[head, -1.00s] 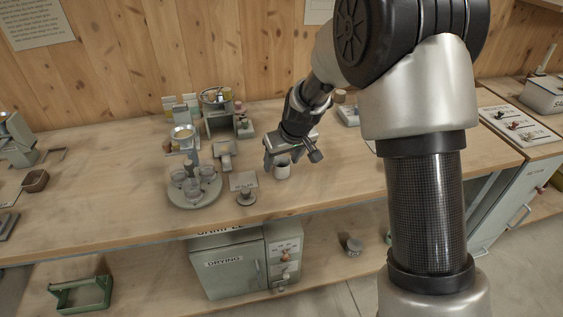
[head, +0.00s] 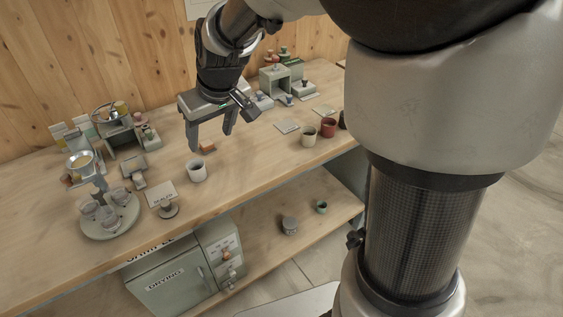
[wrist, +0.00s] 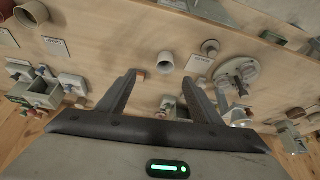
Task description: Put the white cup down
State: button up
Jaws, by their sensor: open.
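The white cup (head: 197,171) stands upright on the wooden worktop (head: 240,165), right of a small white card. It also shows in the wrist view (wrist: 165,62), beyond the fingertips and apart from them. My gripper (head: 211,142) is open and empty, raised above the worktop behind the cup. In the wrist view my gripper (wrist: 165,80) has its two fingers spread wide with nothing between them.
A round carousel with several clear cups (head: 108,215) stands left of the white cup. A knobbed weight (head: 168,209) and card (head: 160,193) lie between. A cream cup (head: 309,135) and a red cup (head: 328,127) stand to the right. A small orange-brown block (head: 207,149) lies behind the cup.

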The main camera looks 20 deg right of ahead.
jog(key=s+d+r+m+h, duration=0.1)
jog(key=s+d, duration=0.4)
jog(key=s, duration=0.6)
jog(key=s+d+r+m+t+h, duration=0.1)
jog(key=s+d+r+m, duration=0.2)
jog(key=s, duration=0.8)
notch_tip(320, 180, up, 3)
jog(key=d, duration=0.3)
jog(key=shift+s+f, duration=0.15)
jog(key=shift+s, duration=0.1)
